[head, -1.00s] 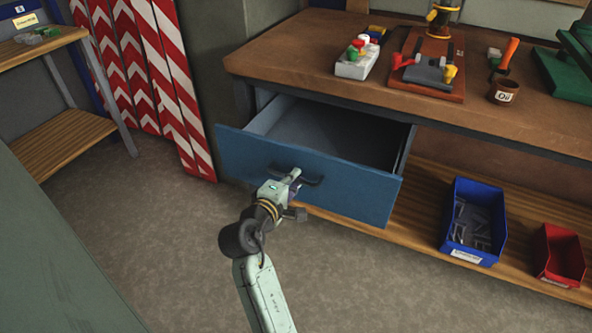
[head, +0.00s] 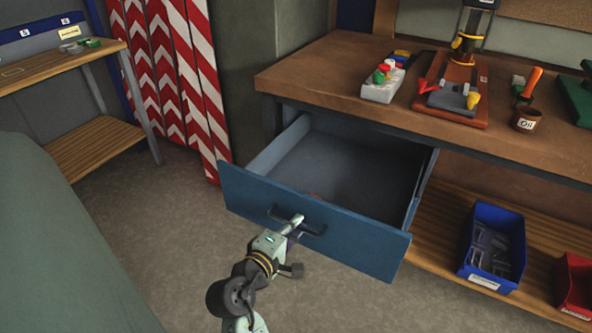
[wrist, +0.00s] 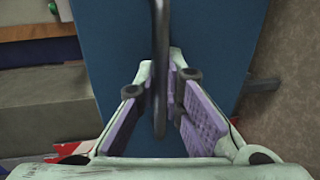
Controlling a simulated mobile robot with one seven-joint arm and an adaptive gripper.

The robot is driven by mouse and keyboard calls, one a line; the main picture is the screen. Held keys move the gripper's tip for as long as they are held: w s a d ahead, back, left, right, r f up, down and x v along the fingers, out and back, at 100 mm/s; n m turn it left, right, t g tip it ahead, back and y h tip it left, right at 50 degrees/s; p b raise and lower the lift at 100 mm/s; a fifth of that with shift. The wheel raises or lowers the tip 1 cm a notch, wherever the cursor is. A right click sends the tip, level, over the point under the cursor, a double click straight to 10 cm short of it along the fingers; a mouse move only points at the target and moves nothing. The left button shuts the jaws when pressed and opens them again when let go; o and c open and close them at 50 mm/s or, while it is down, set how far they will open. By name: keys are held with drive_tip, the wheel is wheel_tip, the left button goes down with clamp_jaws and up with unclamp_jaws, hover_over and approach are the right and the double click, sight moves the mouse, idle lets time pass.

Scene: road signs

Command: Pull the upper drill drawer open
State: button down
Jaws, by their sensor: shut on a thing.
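The upper drill drawer (head: 312,222) has a blue front and a grey inside, and it stands well out from the workbench (head: 400,110). Its dark bar handle (head: 272,214) is on the front face. My gripper (head: 296,222) is at the handle in the head view. In the wrist view, the handle (wrist: 160,60) runs between the purple pads of my gripper (wrist: 160,115), which is shut on it, with the blue drawer front (wrist: 110,50) behind. A small reddish thing on the drawer floor is too unclear to name.
A drill press (head: 455,85) and a tray of coloured caps (head: 383,82) stand on the workbench. A blue bin (head: 493,248) and a red bin (head: 575,285) sit on the lower shelf. Striped boards (head: 170,80) lean at the left. The floor before the drawer is clear.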

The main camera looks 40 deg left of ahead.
drive_tip(key=c, duration=1.7)
unclamp_jaws()
drive_tip(key=shift+s, duration=0.1)
drive_tip(key=v, duration=1.2)
drive_tip(key=shift+a, duration=0.1)
